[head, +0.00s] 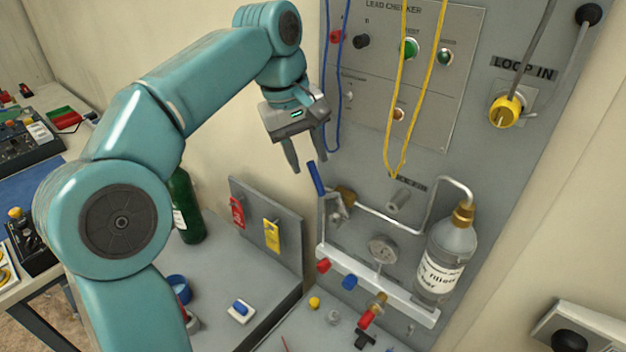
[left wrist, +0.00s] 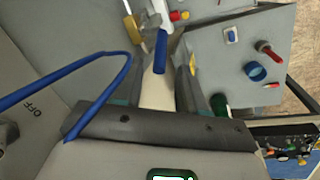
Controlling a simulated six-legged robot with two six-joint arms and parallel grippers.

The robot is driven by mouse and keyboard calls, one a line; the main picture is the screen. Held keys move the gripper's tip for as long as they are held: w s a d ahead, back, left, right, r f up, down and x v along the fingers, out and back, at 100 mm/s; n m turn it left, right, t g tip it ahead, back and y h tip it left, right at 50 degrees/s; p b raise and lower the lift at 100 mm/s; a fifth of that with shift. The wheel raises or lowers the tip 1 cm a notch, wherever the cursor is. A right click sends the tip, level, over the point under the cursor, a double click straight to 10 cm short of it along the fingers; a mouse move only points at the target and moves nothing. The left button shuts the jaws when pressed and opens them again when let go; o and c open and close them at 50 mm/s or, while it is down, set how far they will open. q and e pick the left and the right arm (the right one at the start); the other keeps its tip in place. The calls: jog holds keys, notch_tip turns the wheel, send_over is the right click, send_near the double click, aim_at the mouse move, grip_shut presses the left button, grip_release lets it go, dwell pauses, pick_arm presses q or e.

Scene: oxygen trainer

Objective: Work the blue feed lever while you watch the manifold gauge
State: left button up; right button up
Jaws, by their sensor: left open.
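The blue feed lever (head: 316,178) sticks up, tilted, from a bracket on the grey panel. My left gripper (head: 308,156) is open and empty, pointing down, with its fingertips just above the lever's top end. In the left wrist view the lever (left wrist: 160,52) appears in line with the gap between the fingers; I cannot see any contact. The manifold gauge (head: 383,248) is a small round dial above the white manifold (head: 392,292); its needle is too small to read. My right gripper is not in view.
Yellow cords (head: 398,110) and a blue cord (head: 327,70) hang near my left gripper; the blue cord looms close in the left wrist view (left wrist: 110,90). A clear bottle (head: 446,255) stands right of the gauge. Red (head: 237,212) and yellow (head: 271,234) tags hang to the left.

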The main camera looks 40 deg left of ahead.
aim_at(314, 169)
pick_arm(q)
jog(key=x, duration=0.3)
jog(key=shift+d+f, duration=0.3)
jog(key=shift+d, duration=0.05)
jog(key=shift+w+f, duration=0.25)
jog(key=shift+f, duration=0.05)
jog(key=shift+a+f, duration=0.15)
jog(key=shift+s, duration=0.3)
jog(key=shift+w, duration=0.2)
grip_shut()
jog(key=shift+s, duration=0.1)
